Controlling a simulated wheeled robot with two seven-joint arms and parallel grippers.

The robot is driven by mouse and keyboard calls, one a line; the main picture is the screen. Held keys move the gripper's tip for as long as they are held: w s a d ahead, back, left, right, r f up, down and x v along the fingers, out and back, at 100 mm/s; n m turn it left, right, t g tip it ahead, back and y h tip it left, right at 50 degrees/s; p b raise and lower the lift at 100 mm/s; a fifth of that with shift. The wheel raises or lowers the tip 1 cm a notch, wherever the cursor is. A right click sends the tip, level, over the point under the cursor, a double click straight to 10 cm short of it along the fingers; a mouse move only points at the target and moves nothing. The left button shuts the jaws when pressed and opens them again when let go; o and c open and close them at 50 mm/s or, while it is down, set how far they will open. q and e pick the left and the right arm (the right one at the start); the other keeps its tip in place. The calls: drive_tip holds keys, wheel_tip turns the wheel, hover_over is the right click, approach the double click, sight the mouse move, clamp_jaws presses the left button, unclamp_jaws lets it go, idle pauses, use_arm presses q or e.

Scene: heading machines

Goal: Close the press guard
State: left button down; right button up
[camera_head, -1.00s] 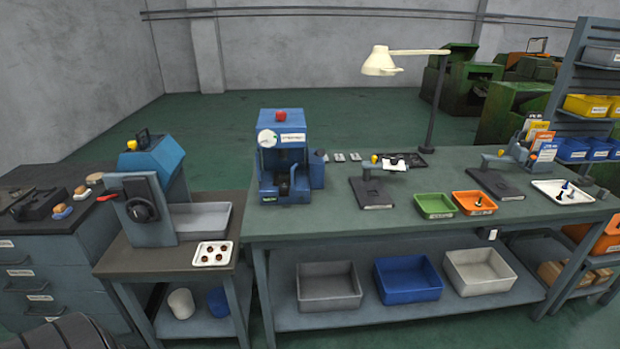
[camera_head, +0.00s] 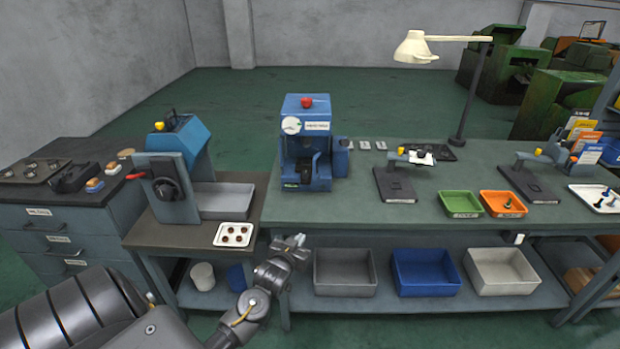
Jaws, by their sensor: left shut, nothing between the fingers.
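The press (camera_head: 304,112) is a blue machine with a red button on top, a round white gauge and a label. It stands upright near the left end of the long bench. Its front opening faces me and looks uncovered, with a dark tool inside. A blue part (camera_head: 342,158) sticks out at its right side; I cannot tell if this is the guard swung open. My left gripper (camera_head: 296,242) is shut and empty, in front of and below the press, near the bench's front edge and apart from it. My right gripper is not in view.
A smaller machine with a blue hood (camera_head: 183,142) and a white tray (camera_head: 233,235) stand on the left table. The long bench (camera_head: 300,212) is clear in front of the press. Green (camera_head: 461,204) and orange (camera_head: 503,204) trays and a lamp (camera_head: 415,47) are to the right.

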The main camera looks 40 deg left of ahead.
use_arm(q)
wheel_tip(320, 180, up, 14)
drive_tip(key=a+n+t+y, duration=0.1)
drive_tip(key=a+t+y, duration=0.1)
drive_tip(key=p, duration=0.5)
approach(314, 171)
drive_tip(key=shift+t+h, duration=0.3)
drive_tip(key=shift+h, duration=0.1)
drive_tip(key=shift+a+x, duration=0.15)
drive_tip(key=shift+x, duration=1.55)
drive_tip(key=shift+a+x, duration=0.15)
drive_tip(key=shift+x, duration=1.55)
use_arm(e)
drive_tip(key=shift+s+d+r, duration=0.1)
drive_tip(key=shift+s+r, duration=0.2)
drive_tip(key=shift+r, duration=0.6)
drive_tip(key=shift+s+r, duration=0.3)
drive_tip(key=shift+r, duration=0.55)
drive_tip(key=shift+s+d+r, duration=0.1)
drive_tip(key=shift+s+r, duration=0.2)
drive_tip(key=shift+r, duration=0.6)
use_arm(q)
drive_tip(key=shift+s+f, duration=0.1)
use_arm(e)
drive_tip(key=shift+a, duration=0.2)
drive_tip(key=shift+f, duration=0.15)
